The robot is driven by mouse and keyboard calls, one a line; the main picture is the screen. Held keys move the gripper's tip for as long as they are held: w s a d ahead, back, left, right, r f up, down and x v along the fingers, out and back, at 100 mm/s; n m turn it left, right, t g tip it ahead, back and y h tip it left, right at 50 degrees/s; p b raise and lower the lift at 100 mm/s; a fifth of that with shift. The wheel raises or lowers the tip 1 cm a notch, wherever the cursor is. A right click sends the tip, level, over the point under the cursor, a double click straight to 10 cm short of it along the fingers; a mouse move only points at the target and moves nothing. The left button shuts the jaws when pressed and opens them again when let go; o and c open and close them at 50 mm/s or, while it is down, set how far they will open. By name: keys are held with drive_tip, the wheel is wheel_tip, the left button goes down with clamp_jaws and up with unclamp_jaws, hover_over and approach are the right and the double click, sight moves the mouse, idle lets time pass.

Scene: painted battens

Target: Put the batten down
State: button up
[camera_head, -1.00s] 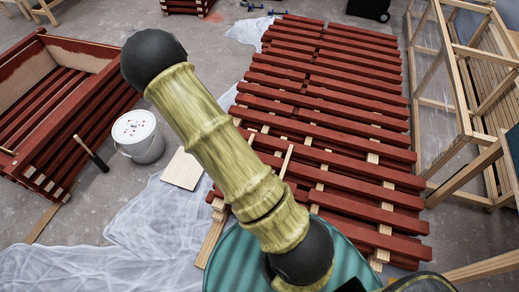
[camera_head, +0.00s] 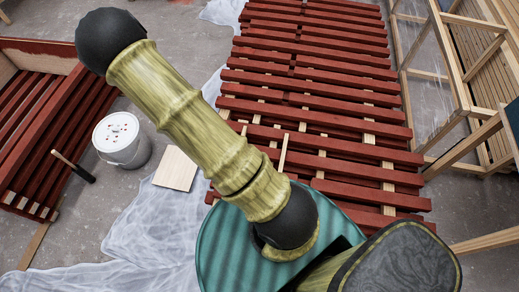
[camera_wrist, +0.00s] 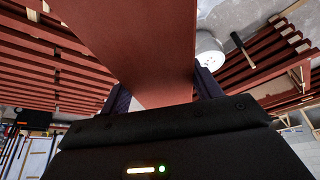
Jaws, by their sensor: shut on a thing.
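A red painted batten (camera_wrist: 150,50) fills the upper middle of the wrist view, seen close up. My gripper (camera_wrist: 163,90) is shut on it, with one dark finger on each side. The batten's far end runs out of the picture. In the head view my arm covers the gripper, and I cannot make out the held batten there. A large stack of red battens (camera_head: 310,112) lies in layers on the floor, with bare wood strips between the layers. I cannot tell whether the held batten touches anything.
A white bucket (camera_head: 122,140) stands left of the stack, near a dark-headed tool (camera_head: 75,167). A red slatted crate (camera_head: 40,125) is at far left. A pale board (camera_head: 175,168) lies on plastic sheeting (camera_head: 150,225). A wooden frame (camera_head: 450,85) stands at right.

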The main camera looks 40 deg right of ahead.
drive_tip(key=shift+s+d, duration=0.15)
drive_tip(key=shift+d, duration=0.05)
drive_tip(key=w+d+f+m+h+b, duration=0.1)
drive_tip(key=w+d+f+m+b, duration=0.2)
drive_tip(key=d+f+b, duration=0.25)
drive_tip(key=w+d+f+m+h+b, duration=0.2)
drive_tip(key=d+f+m+b, duration=0.25)
drive_tip(key=f+b, duration=0.2)
drive_tip(key=d+f+m+g+b, duration=0.4)
drive_tip(key=d+f+m+b, duration=0.6)
drive_tip(key=f+b, duration=0.5)
drive_tip(key=d+f+m+g+b, duration=0.4)
drive_tip(key=d+f+m+b, duration=0.6)
drive_tip(key=b, duration=1.2)
drive_tip(key=d+f, duration=0.3)
drive_tip(key=f, duration=0.2)
drive_tip(key=shift+d, duration=0.3)
drive_tip(key=shift+m, duration=0.25)
drive_tip(key=shift+f+b, duration=1.35)
drive_tip(key=shift+f, duration=1.1)
